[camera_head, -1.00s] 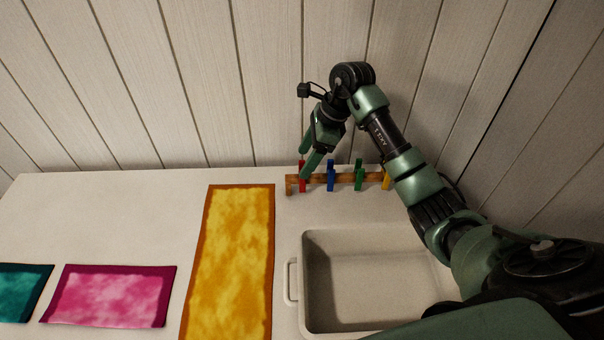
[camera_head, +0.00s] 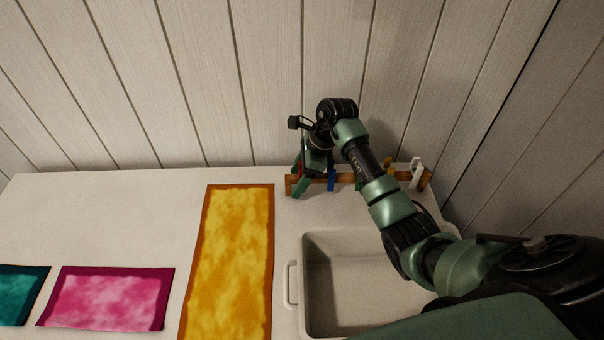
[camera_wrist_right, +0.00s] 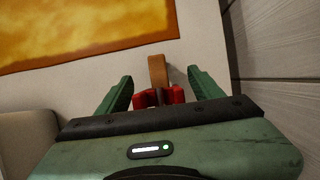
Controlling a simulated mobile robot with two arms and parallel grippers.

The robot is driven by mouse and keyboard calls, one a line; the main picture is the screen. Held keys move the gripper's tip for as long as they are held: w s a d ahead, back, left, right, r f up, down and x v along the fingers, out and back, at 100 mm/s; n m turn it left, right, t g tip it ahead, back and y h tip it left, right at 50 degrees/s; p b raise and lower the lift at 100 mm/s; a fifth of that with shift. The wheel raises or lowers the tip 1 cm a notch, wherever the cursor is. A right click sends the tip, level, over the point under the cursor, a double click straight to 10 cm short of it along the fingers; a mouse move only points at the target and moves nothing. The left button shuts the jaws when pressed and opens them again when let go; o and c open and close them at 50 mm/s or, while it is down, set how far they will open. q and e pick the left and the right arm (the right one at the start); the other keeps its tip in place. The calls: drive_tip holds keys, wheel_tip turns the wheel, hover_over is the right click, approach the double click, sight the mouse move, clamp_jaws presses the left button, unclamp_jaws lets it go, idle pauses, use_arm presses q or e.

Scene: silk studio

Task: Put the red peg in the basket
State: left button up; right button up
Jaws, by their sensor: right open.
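The red peg (camera_wrist_right: 174,95) sits on the wooden rack (camera_wrist_right: 157,72) and shows between the two fingers of my right gripper (camera_wrist_right: 160,90) in the right wrist view. The fingers are open, one on each side of the peg, with a gap to it. In the head view my right gripper (camera_head: 301,182) is low over the left end of the rack (camera_head: 290,186), and its fingers mostly hide the red peg. The basket (camera_head: 315,237) is a pale, empty bin in front of the rack. My left gripper is not in view.
Blue (camera_head: 331,180) and yellow (camera_head: 390,171) pegs and a white one (camera_head: 416,172) stand along the rack. A yellow cloth (camera_head: 230,260) lies left of the basket, with pink (camera_head: 108,297) and teal (camera_head: 20,292) cloths further left. A plank wall (camera_head: 200,80) rises behind the table.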

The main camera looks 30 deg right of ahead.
clamp_jaws()
drive_tip(key=shift+r, duration=0.1)
